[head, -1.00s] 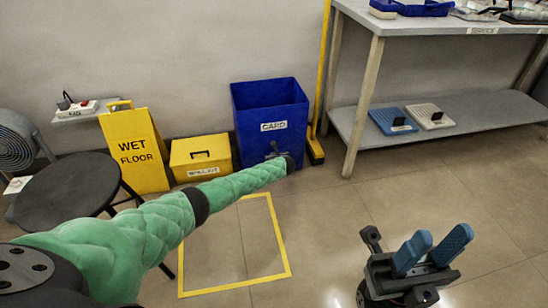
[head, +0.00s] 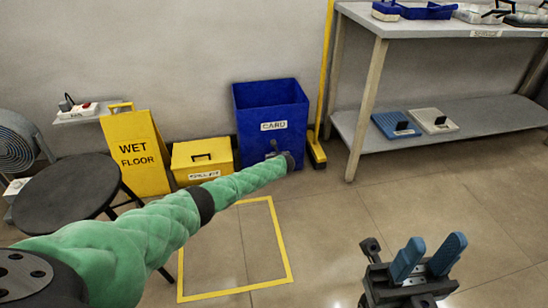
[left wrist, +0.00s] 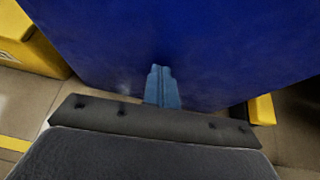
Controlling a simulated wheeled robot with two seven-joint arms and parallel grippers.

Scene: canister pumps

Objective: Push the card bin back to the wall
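The blue card bin (head: 258,148) with a white CARD label stands upright by the back wall (head: 190,45), behind the yellow floor outline (head: 282,240). Whether its back touches the wall is hidden. My left arm reaches to the bin's front, low and near its right side. My left gripper (left wrist: 161,88) has its blue fingers together, with nothing between them, pointing at the bin's blue face (left wrist: 220,50). The tips are at or very close to that face; contact cannot be told for sure. My right gripper (head: 427,258) is open and empty over the floor at right.
A yellow box (head: 190,158) stands just left of the bin, then a yellow wet floor sign (head: 132,155) and a dark round stool (head: 65,187). A yellow pole with a foot (head: 316,150) stands close on the right, before a grey table (head: 430,25). The outlined floor is empty.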

